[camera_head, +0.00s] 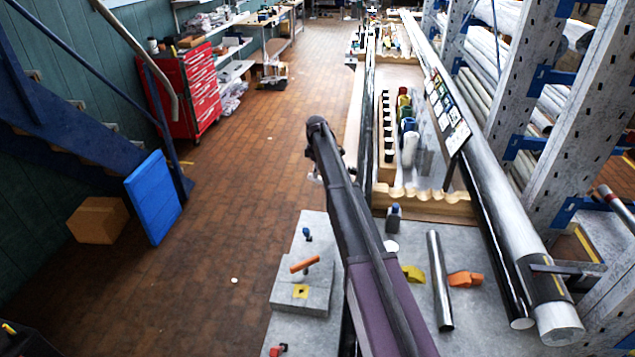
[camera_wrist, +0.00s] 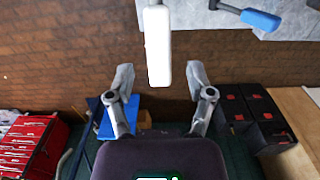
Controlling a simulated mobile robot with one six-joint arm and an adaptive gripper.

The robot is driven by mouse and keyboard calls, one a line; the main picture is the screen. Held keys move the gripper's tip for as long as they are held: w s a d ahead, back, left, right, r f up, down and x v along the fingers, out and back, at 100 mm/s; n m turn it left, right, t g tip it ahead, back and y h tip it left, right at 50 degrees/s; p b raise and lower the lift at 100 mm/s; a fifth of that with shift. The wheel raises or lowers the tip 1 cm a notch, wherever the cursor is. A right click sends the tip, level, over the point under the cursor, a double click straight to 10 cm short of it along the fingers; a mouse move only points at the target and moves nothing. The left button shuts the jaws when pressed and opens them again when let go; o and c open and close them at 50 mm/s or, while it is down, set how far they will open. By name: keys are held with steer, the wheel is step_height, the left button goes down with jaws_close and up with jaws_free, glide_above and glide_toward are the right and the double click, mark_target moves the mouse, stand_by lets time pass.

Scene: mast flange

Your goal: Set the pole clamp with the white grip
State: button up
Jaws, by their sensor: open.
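In the wrist view a long white grip (camera_wrist: 157,45) hangs in from the top edge, its rounded end between the line of my two fingers. My gripper (camera_wrist: 160,75) is open, with a clear gap on each side of the white grip; neither finger touches it. How far ahead of the fingers it lies I cannot tell. A blue grip on a grey stem (camera_wrist: 260,19) lies to the upper right. In the head view my arm hides most of the gripper, and the pole clamp's body is not clear. An orange lever (camera_head: 305,263) stands on a grey stepped block (camera_head: 300,300).
A grey bench (camera_head: 490,330) holds a metal tube (camera_head: 440,280), a yellow piece (camera_head: 413,273), an orange piece (camera_head: 465,279) and a small dark bottle (camera_head: 393,218). Long pipes (camera_head: 505,200) and racking stand to the right. Brick floor (camera_head: 240,200) is open on the left.

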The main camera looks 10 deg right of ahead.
steer(key=shift+f+b, duration=1.25)
steer(key=shift+f, duration=0.3)
steer(key=shift+c, duration=0.2)
